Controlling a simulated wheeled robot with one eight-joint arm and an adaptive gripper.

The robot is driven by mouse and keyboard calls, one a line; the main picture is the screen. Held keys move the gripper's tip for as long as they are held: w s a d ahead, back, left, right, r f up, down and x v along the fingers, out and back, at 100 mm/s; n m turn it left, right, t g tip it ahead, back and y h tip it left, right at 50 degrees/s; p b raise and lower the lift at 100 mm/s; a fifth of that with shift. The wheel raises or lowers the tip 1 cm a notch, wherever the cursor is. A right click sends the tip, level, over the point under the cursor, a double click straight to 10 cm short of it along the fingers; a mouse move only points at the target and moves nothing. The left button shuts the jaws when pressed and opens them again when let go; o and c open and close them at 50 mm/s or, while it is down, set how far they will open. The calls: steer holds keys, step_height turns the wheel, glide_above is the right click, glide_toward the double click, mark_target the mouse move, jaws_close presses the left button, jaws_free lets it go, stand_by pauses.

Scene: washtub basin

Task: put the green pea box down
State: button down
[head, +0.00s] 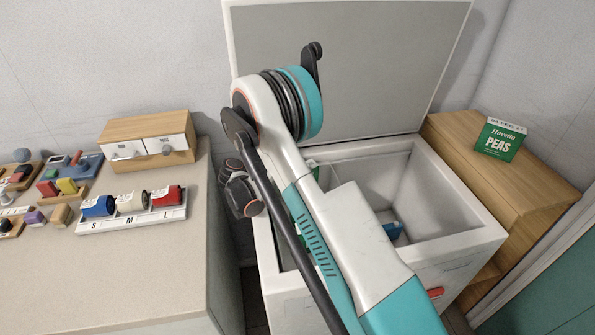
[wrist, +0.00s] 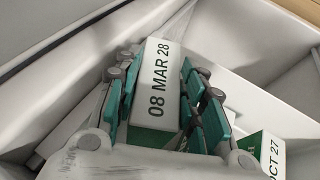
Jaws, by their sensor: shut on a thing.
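My gripper (wrist: 162,92) is shut on a green pea box (wrist: 160,78), with teal finger pads on both sides of it. The box's white end, printed "08 MAR 28", faces the wrist camera, and a green side shows below it. The box is inside or over the open white chest (head: 455,236); its underside is hidden, so I cannot tell whether it touches anything. A second box, with a white end reading "OCT 27" (wrist: 268,155) and a green side, lies close to the right finger. In the head view my arm hides the gripper.
Another green box marked "PEAS" (head: 499,139) stands on the wooden cabinet (head: 545,185) at right. A blue thing (head: 393,230) lies in the chest. The raised lid (head: 390,60) stands behind. The counter (head: 150,270) at left holds a roll tray (head: 135,222) and a drawer box (head: 150,125).

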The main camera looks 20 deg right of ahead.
steer(key=shift+f+b, duration=0.4)
steer(key=shift+b, duration=0.05)
steer(key=shift+s+f, duration=0.1)
steer(key=shift+f, duration=0.05)
steer(key=c, duration=1)
jaws_free()
steer(key=shift+f, duration=0.1)
steer(key=shift+c, duration=0.2)
steer(key=shift+s, duration=0.1)
steer(key=shift+r+p, duration=0.55)
steer(key=shift+r, duration=0.05)
steer(key=p+v, duration=0.3)
steer(key=v, duration=0.9)
steer(key=shift+r, duration=0.2)
